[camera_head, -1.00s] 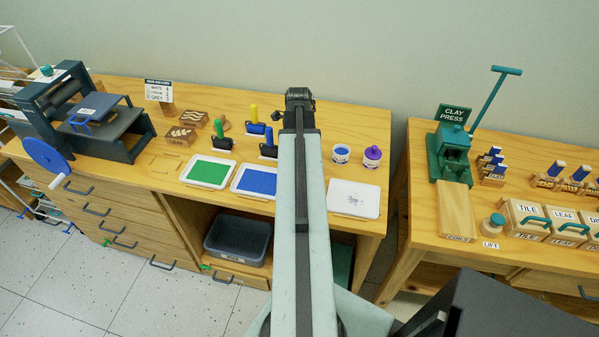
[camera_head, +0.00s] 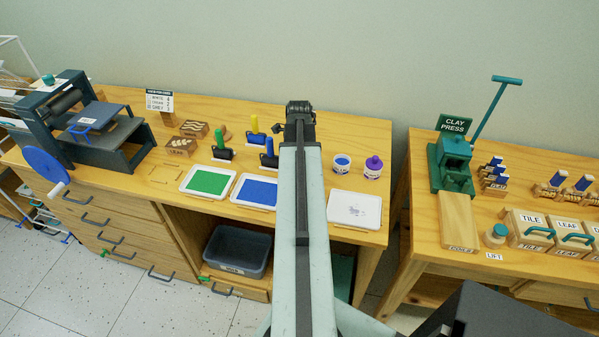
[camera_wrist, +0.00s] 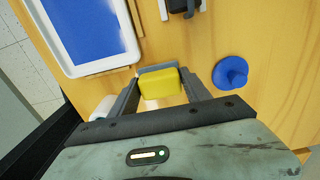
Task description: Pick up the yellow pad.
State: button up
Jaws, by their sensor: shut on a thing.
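The yellow pad (camera_wrist: 160,88) shows in the wrist view as a small yellow block with rounded edges between the two fingers of my gripper (camera_wrist: 164,84). My gripper is shut on it, with a finger at each side. A grey piece lies along its far edge. The wood surface is behind it, and I cannot tell how high the pad is above it. In the head view my gripper (camera_head: 300,112) is at the far end of my arm, over the back of the table, and the pad is hidden there.
A blue ink tray (camera_head: 257,190), a green ink tray (camera_head: 207,181) and a white tray (camera_head: 354,223) line the table's front. Rollers (camera_head: 270,160) stand behind the trays. Jars (camera_head: 373,170) stand right of my arm. A green clay press (camera_head: 450,165) stands on the right table.

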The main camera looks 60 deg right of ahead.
notch_tip(320, 180, up, 9)
jog(key=p, duration=0.8)
jog(key=shift+r, duration=0.15)
jog(key=o, duration=0.9)
jog(key=c, duration=0.6)
jog(key=shift+f, duration=0.2)
